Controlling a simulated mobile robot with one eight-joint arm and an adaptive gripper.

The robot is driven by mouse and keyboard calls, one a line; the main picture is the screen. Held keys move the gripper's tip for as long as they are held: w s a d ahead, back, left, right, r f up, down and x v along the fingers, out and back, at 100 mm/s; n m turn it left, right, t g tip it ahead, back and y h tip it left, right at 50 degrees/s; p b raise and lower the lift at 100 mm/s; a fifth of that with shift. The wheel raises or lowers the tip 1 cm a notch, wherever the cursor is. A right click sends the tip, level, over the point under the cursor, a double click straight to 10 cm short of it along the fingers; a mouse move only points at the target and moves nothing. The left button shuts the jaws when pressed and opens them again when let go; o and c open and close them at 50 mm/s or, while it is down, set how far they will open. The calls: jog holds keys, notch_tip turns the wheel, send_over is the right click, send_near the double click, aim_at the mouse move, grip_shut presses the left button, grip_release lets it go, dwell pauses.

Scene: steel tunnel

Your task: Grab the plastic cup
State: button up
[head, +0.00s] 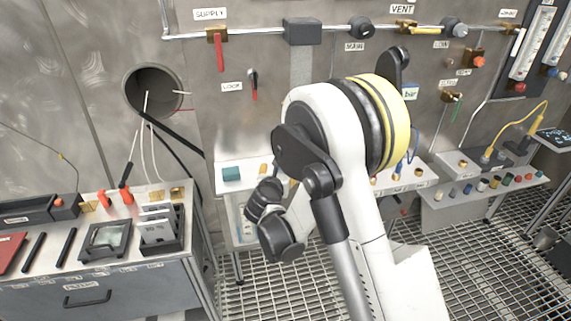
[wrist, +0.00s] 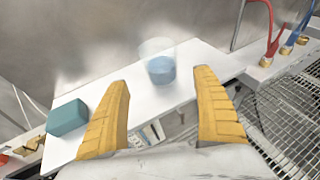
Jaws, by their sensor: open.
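A clear plastic cup (wrist: 158,58) with a blue lower part stands upright on a white shelf top (wrist: 93,108) in the wrist view. My gripper (wrist: 168,88) is open, its two yellow fingers spread and empty. The cup appears beyond the fingertips and between them, apart from both. In the head view my white arm stands in front of the middle of the shelf, and I cannot make out the cup or the fingertips there.
A teal block (wrist: 68,117) lies on the shelf left of the fingers; it also shows in the head view (head: 231,173). Red and blue cables (wrist: 272,35) rise at the right. Steel wall stands behind. A cluttered grey cabinet (head: 120,290) is at left, with grating floor below.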

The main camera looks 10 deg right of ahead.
jog(key=b+x, duration=0.2)
jog(key=x, duration=0.5)
jog(key=shift+w+d, duration=0.2)
jog(key=shift+w, duration=0.15)
jog(key=c, duration=1.4)
jog(key=shift+r, duration=0.1)
